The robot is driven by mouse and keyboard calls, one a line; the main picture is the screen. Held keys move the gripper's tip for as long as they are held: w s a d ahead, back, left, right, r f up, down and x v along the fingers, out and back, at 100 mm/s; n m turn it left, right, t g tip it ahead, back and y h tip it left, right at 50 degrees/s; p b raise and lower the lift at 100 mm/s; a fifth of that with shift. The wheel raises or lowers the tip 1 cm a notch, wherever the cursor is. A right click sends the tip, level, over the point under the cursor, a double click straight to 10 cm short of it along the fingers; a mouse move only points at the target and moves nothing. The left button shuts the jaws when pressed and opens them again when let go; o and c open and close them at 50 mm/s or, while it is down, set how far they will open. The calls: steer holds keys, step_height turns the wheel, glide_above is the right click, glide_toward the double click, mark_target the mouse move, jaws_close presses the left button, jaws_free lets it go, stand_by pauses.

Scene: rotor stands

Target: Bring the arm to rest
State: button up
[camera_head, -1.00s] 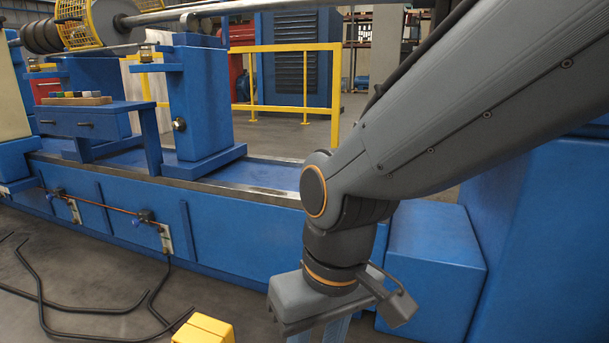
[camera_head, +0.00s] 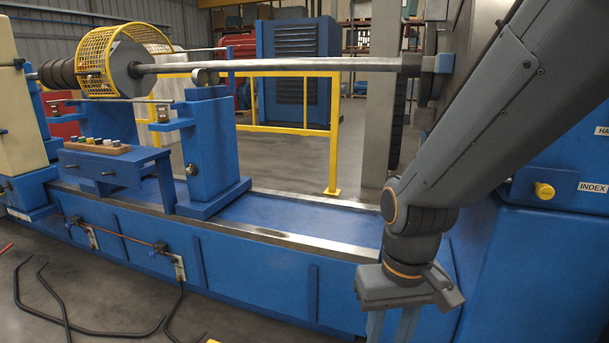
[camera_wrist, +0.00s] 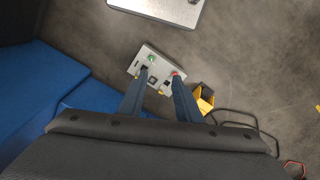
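My gripper (camera_head: 391,330) hangs downward at the lower right of the head view, in front of the blue machine bed. Its fingers are cut off by the lower picture edge there. In the wrist view my gripper (camera_wrist: 162,74) shows two blue fingers apart, with nothing held between them. My arm comes down from the upper right, bent at the wrist joint.
The long blue bed (camera_head: 250,275) carries a blue stand (camera_head: 210,150). A steel shaft (camera_head: 290,65) with a yellow cage (camera_head: 95,55) runs above. A small blue table (camera_head: 115,165) holds a wooden block of coloured pieces. A yellow bin (camera_wrist: 205,98) and dark hoses lie on the floor.

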steer(key=s+d+r+m+p, duration=0.1)
steer(key=d+r+p, duration=0.4)
steer(key=r+p, duration=0.1)
steer(key=shift+s+d+r+p, duration=0.3)
steer(key=shift+s+r+p, duration=0.1)
steer(key=shift+p, duration=0.3)
